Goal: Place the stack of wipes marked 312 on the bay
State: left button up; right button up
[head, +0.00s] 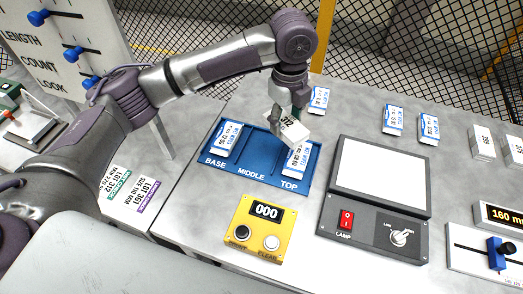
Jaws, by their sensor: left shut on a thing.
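My left gripper (286,106) is shut on a white stack of wipes (293,131) whose label reads 312. It holds the stack tilted over the right half of the blue tray (262,182), partly covering the tray's far edge. The tray has places marked BASE, MIDDLE and TOP. A white and blue pack (226,137) lies in the BASE place and another pack (297,163) in the TOP place. The part of the MIDDLE place that shows is bare. Whether the held stack touches the TOP pack I cannot tell. My right gripper is not in view.
A yellow counter box (257,226) reading 000 stands in front of the tray. A lamp panel (382,168) with a red switch is to the right. Several packs (393,119) and white stacks (482,142) stand behind and right. Lot cards (140,195) lie at left.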

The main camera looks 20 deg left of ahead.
pick_arm(q)
jog(key=w+d+m, duration=0.3)
jog(key=d+m, duration=0.1)
jog(key=m, duration=0.5)
jog(key=m+p, duration=0.3)
send_over(261, 151)
jog(key=f, duration=0.5)
jog(key=shift+w+d+f, duration=0.1)
jog(key=shift+d+f, duration=0.05)
jog(key=shift+d, duration=0.15)
jog(key=shift+a+f, duration=0.2)
jog(key=shift+a, duration=0.05)
notch_tip(261, 151, down, 4)
jog(key=shift+r+p, duration=0.1)
jog(key=shift+p, duration=0.45)
jog(key=shift+f, duration=0.2)
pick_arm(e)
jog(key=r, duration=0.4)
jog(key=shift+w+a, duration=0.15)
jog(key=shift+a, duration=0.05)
pick_arm(q)
jog(key=o, duration=1.2)
jog(key=shift+f, duration=0.15)
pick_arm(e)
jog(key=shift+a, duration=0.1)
